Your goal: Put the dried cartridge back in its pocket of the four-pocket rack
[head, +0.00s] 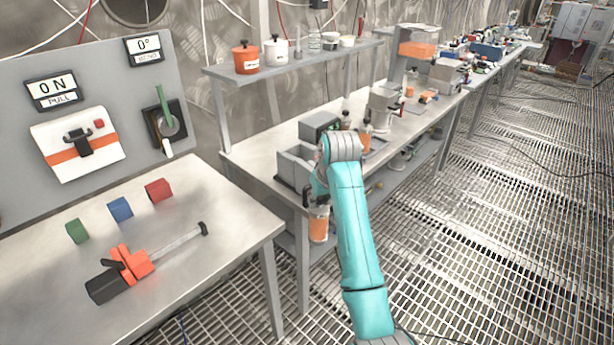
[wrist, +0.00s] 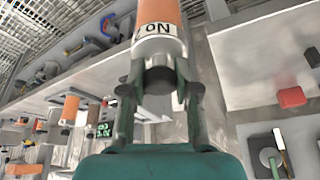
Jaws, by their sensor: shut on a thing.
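The cartridge is an orange cylinder with a white label and a dark end (wrist: 158,45), between the fingers of my gripper (wrist: 160,88) in the wrist view. My gripper is shut on it around the dark end. In the head view the cartridge (head: 319,226) shows below my arm's end, in front of the far bench's near edge, and looks about upright. Another orange cylinder (head: 366,136) stands on that bench behind my arm. Similar orange cylinders (wrist: 70,106) show at the left in the wrist view. I cannot clearly make out the four-pocket rack or its empty pocket.
A grey open box (head: 293,167) stands on the bench (head: 262,150) beside my arm. A shelf (head: 300,65) with pots runs above it.

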